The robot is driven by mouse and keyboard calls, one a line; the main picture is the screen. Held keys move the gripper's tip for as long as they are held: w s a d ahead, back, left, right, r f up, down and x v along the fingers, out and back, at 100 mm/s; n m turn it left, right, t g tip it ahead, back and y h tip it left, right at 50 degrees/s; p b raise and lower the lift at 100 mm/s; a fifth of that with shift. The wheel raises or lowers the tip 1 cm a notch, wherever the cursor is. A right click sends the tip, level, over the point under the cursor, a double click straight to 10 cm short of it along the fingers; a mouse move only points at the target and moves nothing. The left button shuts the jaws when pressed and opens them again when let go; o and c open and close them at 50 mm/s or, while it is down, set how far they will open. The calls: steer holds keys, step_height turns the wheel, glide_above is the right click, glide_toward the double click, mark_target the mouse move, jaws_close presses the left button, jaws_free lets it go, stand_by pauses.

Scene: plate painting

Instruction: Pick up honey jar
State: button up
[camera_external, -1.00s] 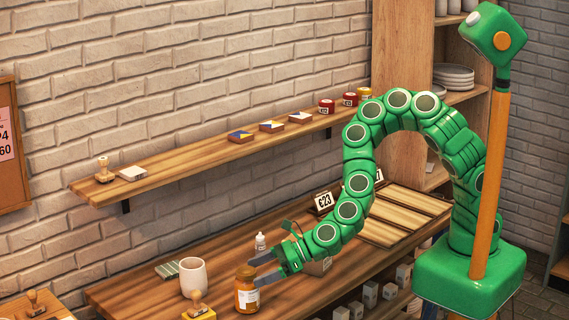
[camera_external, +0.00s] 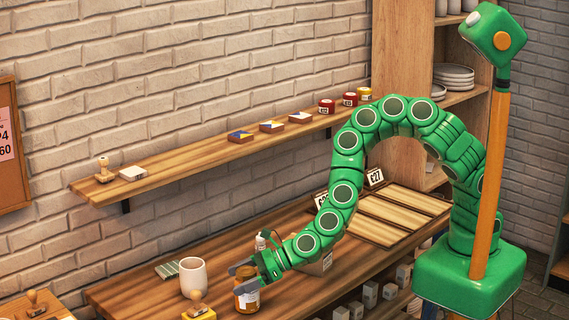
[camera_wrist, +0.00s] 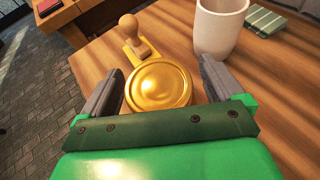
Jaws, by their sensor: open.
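The honey jar (camera_external: 246,297) stands upright on the wooden workbench near its front edge, amber with a pale label. In the wrist view its round gold lid (camera_wrist: 158,86) lies between the two grey fingers. My gripper (camera_external: 245,275) is open, its fingers on either side of the jar's upper part. In the wrist view my gripper (camera_wrist: 160,85) shows a gap between the left finger and the lid, and a wider one on the right. The jar's lid is partly hidden by a finger in the external view.
A white cup (camera_external: 193,276) stands behind and left of the jar. A wooden stamp on a yellow block (camera_external: 199,312) is close to the jar's left. A small white bottle (camera_external: 261,241) and price cards (camera_external: 374,177) are behind my arm. A wall shelf (camera_external: 190,165) runs above.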

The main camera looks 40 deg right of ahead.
steer(key=shift+w+a, duration=0.1)
jaws_close()
stand_by(0.6)
